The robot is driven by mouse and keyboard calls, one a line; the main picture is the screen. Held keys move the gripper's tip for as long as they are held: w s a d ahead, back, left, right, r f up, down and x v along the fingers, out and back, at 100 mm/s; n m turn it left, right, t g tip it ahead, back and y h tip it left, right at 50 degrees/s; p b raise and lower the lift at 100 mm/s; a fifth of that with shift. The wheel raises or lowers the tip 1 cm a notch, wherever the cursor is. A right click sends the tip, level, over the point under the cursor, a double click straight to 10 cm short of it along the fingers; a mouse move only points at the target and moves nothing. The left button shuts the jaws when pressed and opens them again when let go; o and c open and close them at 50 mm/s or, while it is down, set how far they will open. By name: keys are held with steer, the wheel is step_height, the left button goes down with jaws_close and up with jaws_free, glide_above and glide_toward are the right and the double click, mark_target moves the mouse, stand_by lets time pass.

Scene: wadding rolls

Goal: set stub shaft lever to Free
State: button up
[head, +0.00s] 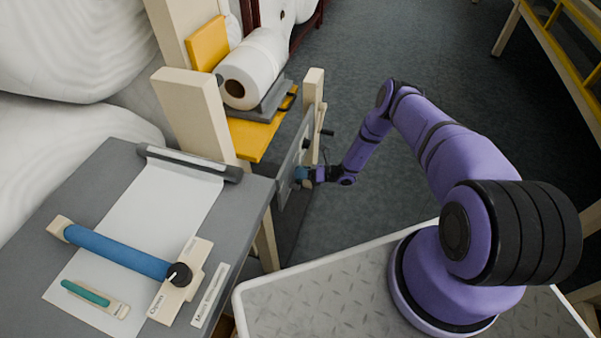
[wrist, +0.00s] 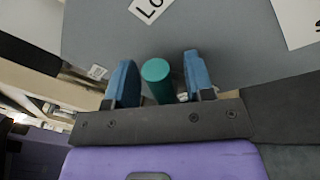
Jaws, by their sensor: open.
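A grey upright panel (head: 294,160) stands beyond the table's right edge, with my gripper (head: 302,174) at its face. In the wrist view my gripper (wrist: 160,82) has its two blue fingers apart. A round teal knob or lever end (wrist: 157,80) sits between them, with a gap on each side. It appears to be the lever of the panel (wrist: 225,45); its pivot and direction are hidden. A white label (wrist: 151,8) starting "Lo" is above it, cut off by the frame edge. I see no readable "Free" label.
The grey table (head: 110,175) holds a blue roller (head: 115,250), a black knob (head: 180,274) by an "Open" label, and a teal handle (head: 85,293). A white roll (head: 252,70) rests beyond a cream post (head: 195,115). Dark floor (head: 390,60) is clear behind my arm.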

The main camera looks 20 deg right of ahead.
jaws_close()
